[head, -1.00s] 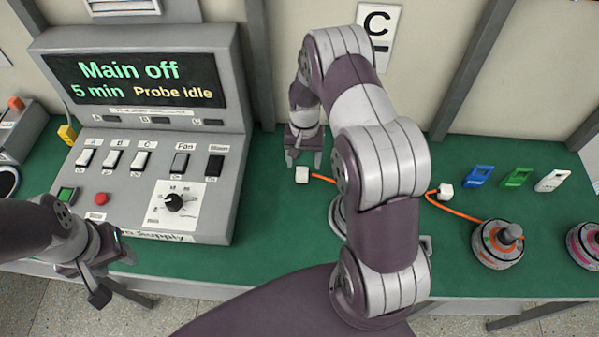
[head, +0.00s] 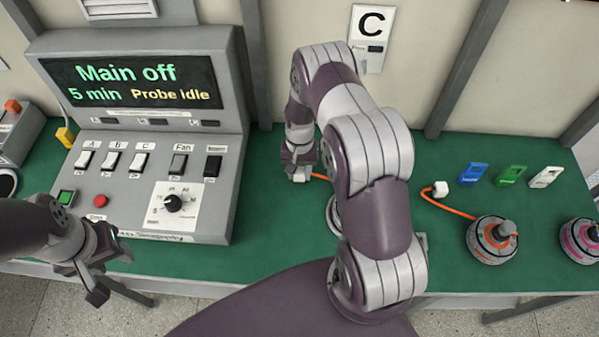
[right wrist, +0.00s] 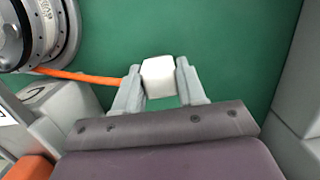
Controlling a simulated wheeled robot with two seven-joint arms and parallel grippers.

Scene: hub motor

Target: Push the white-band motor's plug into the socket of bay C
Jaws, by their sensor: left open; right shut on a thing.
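My right gripper (head: 299,172) is shut on a white plug (right wrist: 159,77), low over the green bench beside the control console. An orange cable (right wrist: 85,76) runs from the plug to a round motor (right wrist: 40,30), grey and white in the right wrist view. In the head view my right arm mostly covers this motor (head: 333,214); its band is hard to make out. My left gripper (head: 92,277) is open and empty at the bench's front left.
The console (head: 150,215) with switches stands left, its screen reading "Main off". At right lie a second white plug (head: 440,188), an orange-banded motor (head: 492,243), a pink-banded motor (head: 580,240), and blue (head: 474,174), green (head: 511,176) and white (head: 545,177) tags.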

